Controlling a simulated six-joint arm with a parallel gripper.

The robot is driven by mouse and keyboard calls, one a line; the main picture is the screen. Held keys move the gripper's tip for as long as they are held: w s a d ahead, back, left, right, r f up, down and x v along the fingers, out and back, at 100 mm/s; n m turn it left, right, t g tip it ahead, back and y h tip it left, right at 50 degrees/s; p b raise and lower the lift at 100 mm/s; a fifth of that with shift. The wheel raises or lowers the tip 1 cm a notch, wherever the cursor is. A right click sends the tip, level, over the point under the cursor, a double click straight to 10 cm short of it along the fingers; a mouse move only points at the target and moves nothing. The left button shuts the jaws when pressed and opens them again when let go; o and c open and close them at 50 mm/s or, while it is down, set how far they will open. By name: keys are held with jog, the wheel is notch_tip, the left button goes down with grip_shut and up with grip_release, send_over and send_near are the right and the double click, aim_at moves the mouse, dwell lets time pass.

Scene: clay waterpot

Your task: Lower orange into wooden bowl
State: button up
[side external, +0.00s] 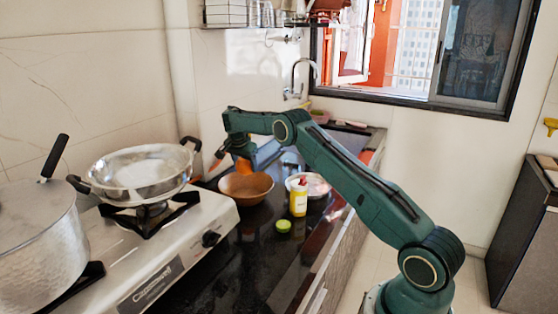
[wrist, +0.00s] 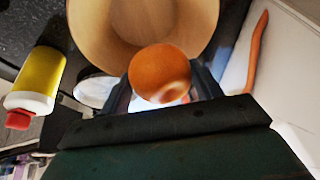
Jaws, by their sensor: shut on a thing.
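The orange (wrist: 160,72) is held between the two fingers of my gripper (wrist: 162,85) in the wrist view. The wooden bowl (wrist: 95,25) lies just past the orange in that view, its inside partly hidden by the fruit. In the side view the wooden bowl (side external: 246,188) stands on the dark counter, and the orange (side external: 242,165) shows small above its far rim, below my gripper (side external: 241,152). My gripper is shut on the orange. I cannot tell the exact gap between the orange and the bowl.
A yellow bottle (side external: 299,197) with a red cap stands right of the bowl, before a metal dish (side external: 318,185). A green-lidded item (side external: 283,226) sits nearer. The stove (side external: 190,230) with a steel pan (side external: 140,172) is at left. A carrot-like orange stick (wrist: 258,50) lies right in the wrist view.

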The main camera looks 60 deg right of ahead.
aim_at(245, 171)
jog(key=shift+f, duration=1.7)
jog(key=shift+f, duration=2.85)
dwell(2.7)
dwell(0.3)
jog(key=o, duration=1.1)
